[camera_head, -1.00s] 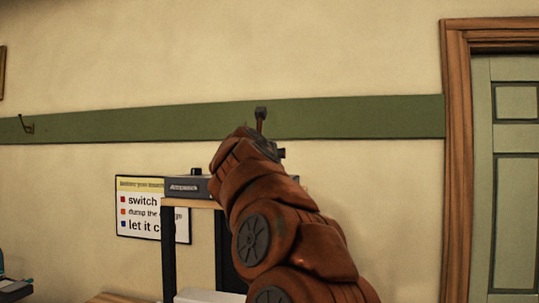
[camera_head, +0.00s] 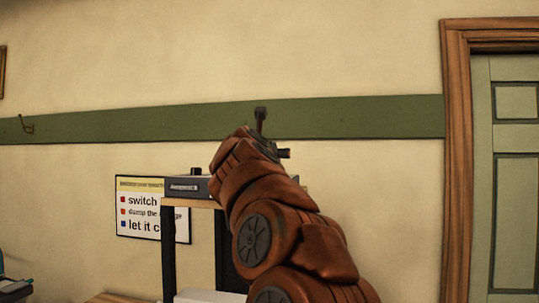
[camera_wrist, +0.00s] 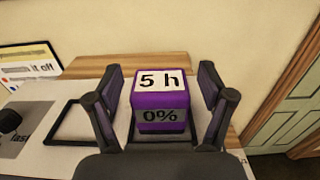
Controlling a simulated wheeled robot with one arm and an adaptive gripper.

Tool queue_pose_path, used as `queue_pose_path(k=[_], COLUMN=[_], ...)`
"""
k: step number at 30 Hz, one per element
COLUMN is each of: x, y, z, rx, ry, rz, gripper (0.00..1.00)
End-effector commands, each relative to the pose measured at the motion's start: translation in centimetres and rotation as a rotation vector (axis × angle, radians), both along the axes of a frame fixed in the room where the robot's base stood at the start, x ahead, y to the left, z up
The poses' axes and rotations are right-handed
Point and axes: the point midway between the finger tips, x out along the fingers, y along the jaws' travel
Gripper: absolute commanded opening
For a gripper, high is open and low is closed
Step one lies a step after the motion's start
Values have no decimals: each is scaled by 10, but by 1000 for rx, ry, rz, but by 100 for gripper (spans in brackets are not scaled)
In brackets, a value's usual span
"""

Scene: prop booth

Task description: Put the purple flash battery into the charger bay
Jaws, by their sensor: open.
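The purple flash battery (camera_wrist: 160,100) stands upright in the wrist view, with a white "5 h" label on top and "0%" on its front. My gripper (camera_wrist: 161,84) is open, with one dark finger on each side of the battery. I cannot tell whether either finger touches it. A dark square edge shows around the battery's foot. An empty black square frame (camera_wrist: 52,141) lies on the pale surface to its left; I cannot tell whether it is the charger bay.
A black knob (camera_wrist: 10,120) stands on a grey panel marked "fast" at the left. A sign (camera_head: 140,222) hangs on the wall. A green door (camera_head: 513,190) is at the right.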

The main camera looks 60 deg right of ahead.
Motion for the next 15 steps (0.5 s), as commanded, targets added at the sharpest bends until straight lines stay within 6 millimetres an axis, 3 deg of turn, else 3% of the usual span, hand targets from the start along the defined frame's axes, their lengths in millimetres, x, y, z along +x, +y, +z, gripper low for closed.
queue_pose_path(k=[5,15], x=[-5,-27], y=[17,73], z=[-1,0], rx=[1,-3], ry=[1,-2], rz=[2,4], gripper=[81,81])
